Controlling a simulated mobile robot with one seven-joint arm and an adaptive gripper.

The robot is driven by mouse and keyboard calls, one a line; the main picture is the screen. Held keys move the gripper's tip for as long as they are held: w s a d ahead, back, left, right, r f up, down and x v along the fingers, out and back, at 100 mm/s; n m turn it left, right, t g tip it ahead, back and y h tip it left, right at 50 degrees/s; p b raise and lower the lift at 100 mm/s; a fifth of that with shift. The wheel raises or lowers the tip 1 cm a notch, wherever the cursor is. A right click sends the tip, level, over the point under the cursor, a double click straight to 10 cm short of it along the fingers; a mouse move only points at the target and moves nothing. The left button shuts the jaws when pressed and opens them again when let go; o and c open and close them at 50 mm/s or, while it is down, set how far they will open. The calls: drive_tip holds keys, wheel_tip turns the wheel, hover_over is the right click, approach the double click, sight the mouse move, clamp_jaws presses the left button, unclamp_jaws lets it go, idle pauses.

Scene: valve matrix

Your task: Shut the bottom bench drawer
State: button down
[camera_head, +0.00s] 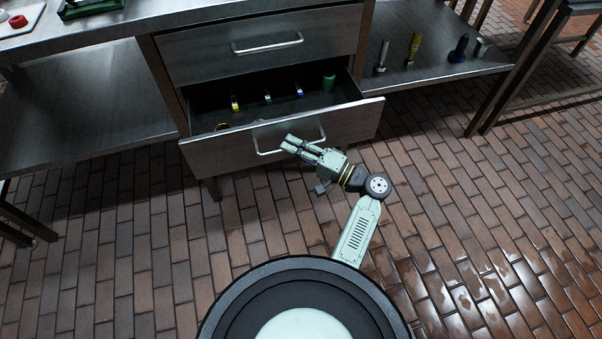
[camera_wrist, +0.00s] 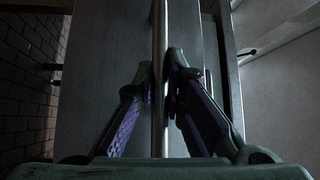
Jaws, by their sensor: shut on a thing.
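The bottom bench drawer (camera_head: 350,123) is pulled out from the steel bench in the head view. Its open top shows several small items inside. My gripper (camera_head: 286,142) is at the drawer's front, at its bar handle (camera_head: 262,152). In the wrist view the handle (camera_wrist: 160,40) runs up the middle of the picture, and the fingers of my gripper (camera_wrist: 161,85) are closed on it from both sides. The drawer front (camera_wrist: 100,60) also shows behind the fingers. Part of the handle is hidden by my fingers in the head view.
The upper drawer (camera_head: 260,45) is shut above, with its own handle. Open shelves lie on both sides; the right shelf (camera_head: 440,75) holds several bolt-like items. The tiled floor (camera_head: 480,200) between my base and the drawer is clear, with wet patches at the right.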

drive_tip(key=b, duration=1.2)
hover_over(276, 115)
drive_tip(key=shift+s+d+f, duration=0.15)
drive_tip(key=shift+s+d, duration=0.05)
drive_tip(key=shift+s, duration=0.25)
drive_tip(key=shift+w+a, duration=0.2)
drive_tip(key=shift+w, duration=0.35)
drive_tip(key=shift+w+r, duration=0.2)
drive_tip(key=shift+r, duration=0.05)
drive_tip(key=c, duration=1.8)
unclamp_jaws()
drive_tip(key=shift+f, duration=0.1)
drive_tip(key=shift+o, duration=0.7)
